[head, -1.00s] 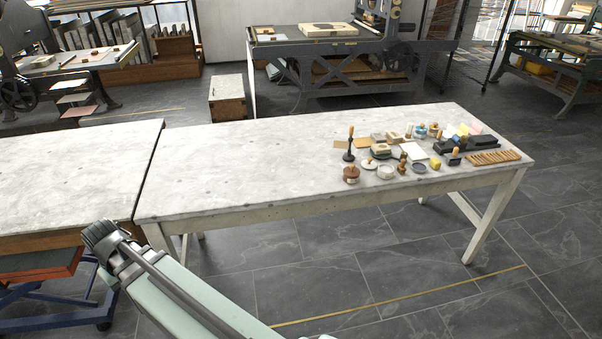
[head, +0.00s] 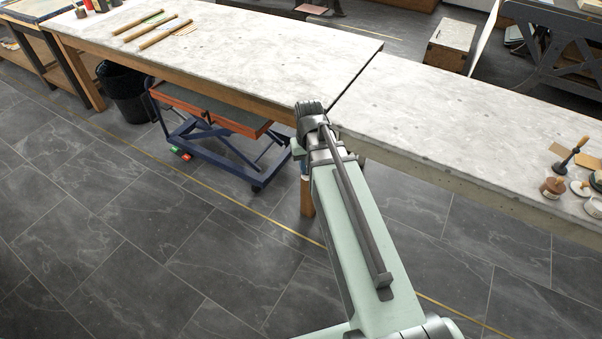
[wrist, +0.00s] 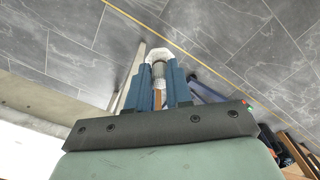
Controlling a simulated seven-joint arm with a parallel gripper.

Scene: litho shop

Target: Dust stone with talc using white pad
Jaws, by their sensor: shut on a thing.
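In the wrist view, my gripper (wrist: 158,84) has blue fingers shut on a white pad (wrist: 165,53). The pad's white fluffy edge shows beyond the fingertips, and a brownish, handle-like part shows between the fingers. Grey floor tiles lie behind it. In the head view, my arm hides most of the gripper, near the gap between the two tables. The stone is not in view now. I cannot tell any talc container among the small items at the right.
A pale-topped table (head: 440,110) stands at the right, with a dark wooden-handled tool (head: 567,157), a brown knobbed piece (head: 553,187) and a white dish (head: 594,207). Another table (head: 240,45) holds rolling-pin-like rods (head: 165,33). A blue cart (head: 215,138) stands beneath it. Much floor is clear.

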